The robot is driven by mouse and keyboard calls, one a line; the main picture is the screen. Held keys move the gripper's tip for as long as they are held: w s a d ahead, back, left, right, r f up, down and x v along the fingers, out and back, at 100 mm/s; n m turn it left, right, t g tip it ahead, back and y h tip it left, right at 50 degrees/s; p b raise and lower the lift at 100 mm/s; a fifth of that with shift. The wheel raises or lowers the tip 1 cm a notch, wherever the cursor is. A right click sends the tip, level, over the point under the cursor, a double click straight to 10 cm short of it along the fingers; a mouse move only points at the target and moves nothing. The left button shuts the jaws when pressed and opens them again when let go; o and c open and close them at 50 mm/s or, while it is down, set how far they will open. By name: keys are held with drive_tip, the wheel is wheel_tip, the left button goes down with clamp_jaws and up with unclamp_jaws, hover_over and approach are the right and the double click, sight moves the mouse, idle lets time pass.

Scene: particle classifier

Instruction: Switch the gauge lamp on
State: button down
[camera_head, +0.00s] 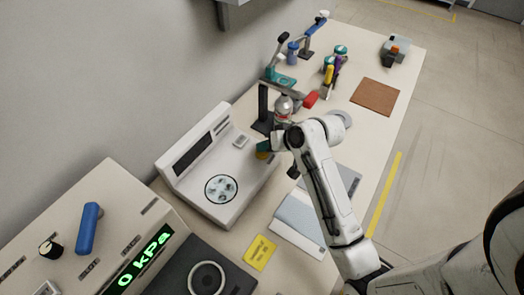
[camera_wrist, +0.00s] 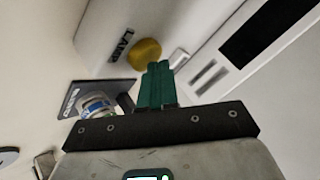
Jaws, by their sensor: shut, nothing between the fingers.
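A round yellow button (camera_wrist: 146,52) shows in the wrist view beside the word LAMP on a pale surface. My gripper (camera_wrist: 157,65) has its green fingers together and empty, their tips just below the button in the picture; I cannot tell whether they touch it. In the head view my gripper (camera_head: 264,146) is at the right side of a white instrument (camera_head: 235,200), with a bit of yellow (camera_head: 262,155) under the fingertips. The gauge panel (camera_head: 90,230) at the lower left shows 0 kPa in lit green. No lamp light is clearly visible.
A bottle (camera_head: 283,108) and a black stand (camera_head: 264,110) are close behind my gripper. A yellow note (camera_head: 260,253) and pale sheets (camera_head: 300,218) lie nearer. Tools and a brown mat (camera_head: 375,96) are farther along the bench. The floor to the right is open.

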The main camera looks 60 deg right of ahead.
sight(265, 153)
drive_tip(key=shift+f, duration=0.55)
idle(0.4)
drive_tip(key=shift+r, duration=0.15)
drive_tip(key=shift+r+p, duration=1.1)
drive_tip(key=shift+r, duration=0.05)
wheel_tip(265, 153, up, 5)
drive_tip(key=p, duration=0.5)
idle(0.8)
